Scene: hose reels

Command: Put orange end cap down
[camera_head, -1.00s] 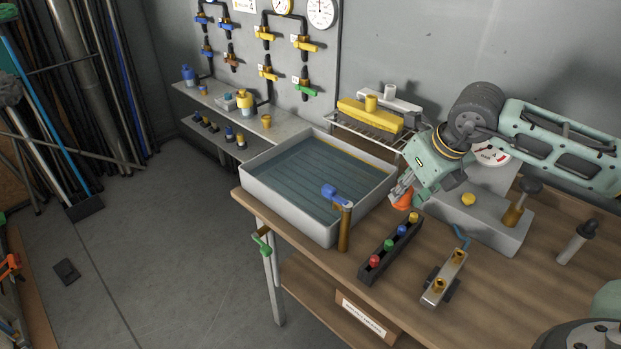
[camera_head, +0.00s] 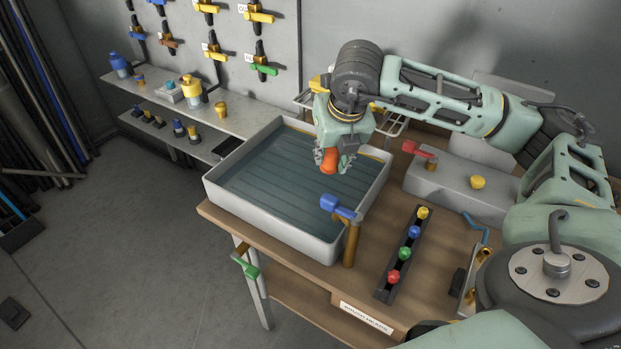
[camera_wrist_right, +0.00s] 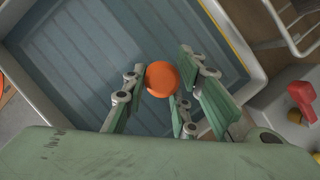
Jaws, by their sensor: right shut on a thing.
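The orange end cap (camera_head: 328,160) is held in my right gripper (camera_head: 332,161) over the right part of the grey water tray (camera_head: 213,193). In the right wrist view the round orange cap (camera_wrist_right: 161,78) sits between the fingers of my right gripper (camera_wrist_right: 160,97), with the ribbed tray floor (camera_wrist_right: 70,55) below it. The cap looks to be above the tray floor; the exact height is hard to tell. My left gripper is not in view.
A blue-handled valve on a brass post (camera_head: 350,240) stands at the tray's front corner. A black rack (camera_head: 389,283) with coloured caps lies on the bench to the right. A grey block (camera_head: 455,188) with a red-handled valve (camera_head: 418,150) stands behind it.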

